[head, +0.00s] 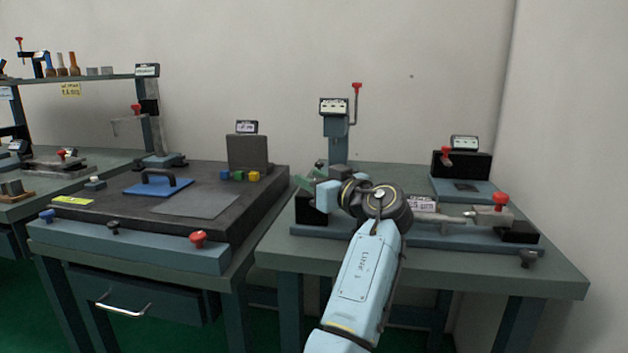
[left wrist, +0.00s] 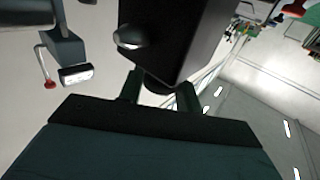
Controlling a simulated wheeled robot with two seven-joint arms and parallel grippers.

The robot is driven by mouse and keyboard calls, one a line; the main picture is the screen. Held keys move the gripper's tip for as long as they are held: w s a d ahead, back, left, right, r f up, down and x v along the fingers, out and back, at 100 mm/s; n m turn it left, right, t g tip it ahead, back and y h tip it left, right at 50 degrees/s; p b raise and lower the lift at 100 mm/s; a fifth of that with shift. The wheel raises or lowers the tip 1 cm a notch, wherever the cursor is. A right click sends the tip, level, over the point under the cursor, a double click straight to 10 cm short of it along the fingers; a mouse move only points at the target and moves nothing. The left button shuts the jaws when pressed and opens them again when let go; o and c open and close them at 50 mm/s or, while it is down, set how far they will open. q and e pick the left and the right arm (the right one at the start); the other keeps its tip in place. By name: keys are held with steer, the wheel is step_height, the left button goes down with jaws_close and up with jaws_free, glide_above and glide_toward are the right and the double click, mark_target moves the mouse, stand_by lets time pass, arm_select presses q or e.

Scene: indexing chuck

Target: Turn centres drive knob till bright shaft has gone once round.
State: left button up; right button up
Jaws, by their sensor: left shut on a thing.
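The centres stand on the right bench, with a dark headstock block (head: 308,208) at the left and a tailstock (head: 492,216) at the right. The bright shaft (head: 428,217) lies level between them, its left part hidden behind my left wrist. My left gripper (head: 306,178) is at the headstock end, its green fingers showing past my wrist. In the left wrist view my left gripper (left wrist: 160,92) has one finger on each side of a dark drive knob (left wrist: 158,86) below the black headstock block (left wrist: 180,35). The knob is hidden in the head view. My right gripper is not in view.
A post with a label box (head: 334,107) and red-topped lever (head: 357,90) stands behind the headstock. The tailstock has a red knob (head: 500,199). A black-backed fixture (head: 462,165) stands behind at right. A dark plate with a blue handled lid (head: 158,186) is on the left bench.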

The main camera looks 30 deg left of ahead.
arm_select(q)
steer(key=shift+f, duration=0.3)
stand_by(0.5)
steer(key=o, duration=0.8)
steer(key=shift+o, duration=0.7)
steer(key=shift+r, duration=0.2)
